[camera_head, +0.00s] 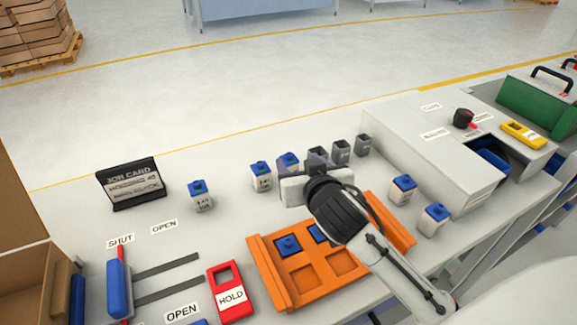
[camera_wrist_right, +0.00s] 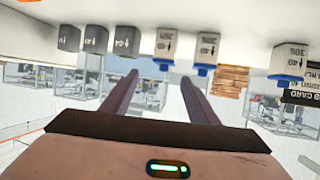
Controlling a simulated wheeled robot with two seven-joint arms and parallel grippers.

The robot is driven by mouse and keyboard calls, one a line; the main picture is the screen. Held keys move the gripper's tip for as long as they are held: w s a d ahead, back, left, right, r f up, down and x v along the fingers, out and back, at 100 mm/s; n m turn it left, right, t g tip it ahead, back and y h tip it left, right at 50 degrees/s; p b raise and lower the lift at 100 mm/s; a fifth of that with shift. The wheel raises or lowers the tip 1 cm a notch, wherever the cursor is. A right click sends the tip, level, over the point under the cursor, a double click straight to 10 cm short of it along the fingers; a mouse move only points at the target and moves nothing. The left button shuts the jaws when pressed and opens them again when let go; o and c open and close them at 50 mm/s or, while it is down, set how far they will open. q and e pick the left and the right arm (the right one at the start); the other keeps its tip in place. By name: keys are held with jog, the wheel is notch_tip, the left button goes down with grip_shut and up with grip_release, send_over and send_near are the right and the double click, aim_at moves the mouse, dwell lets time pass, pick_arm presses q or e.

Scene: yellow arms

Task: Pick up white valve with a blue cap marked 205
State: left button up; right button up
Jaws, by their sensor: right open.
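Several white valves with blue caps stand upright on the bench. In the head view one is at the left (camera_head: 200,199), one in the middle (camera_head: 261,180), and one (camera_head: 287,162) is partly hidden behind my right gripper (camera_head: 304,163). Two more stand at the right, a rear one (camera_head: 403,192) and a front one (camera_head: 434,222). The markings are too small to read surely, so I cannot tell which is 205. In the upside-down right wrist view, a blue-capped valve (camera_wrist_right: 165,46) shows between the open, empty fingers (camera_wrist_right: 160,82). My left gripper is out of view.
Grey valves (camera_head: 341,152) stand just right of my right gripper. An orange tray (camera_head: 283,294) with blue-capped pieces lies in front. A grey box (camera_head: 400,130) is at the right. A job card sign (camera_head: 132,184) and a red HOLD tag (camera_head: 231,296) are at the left.

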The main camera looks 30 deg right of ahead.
aim_at(290, 157)
jog(key=x, duration=0.4)
jog(key=shift+w+a+f, duration=0.25)
jog(key=shift+w+f, duration=0.05)
jog(key=shift+w, duration=0.1)
grip_shut()
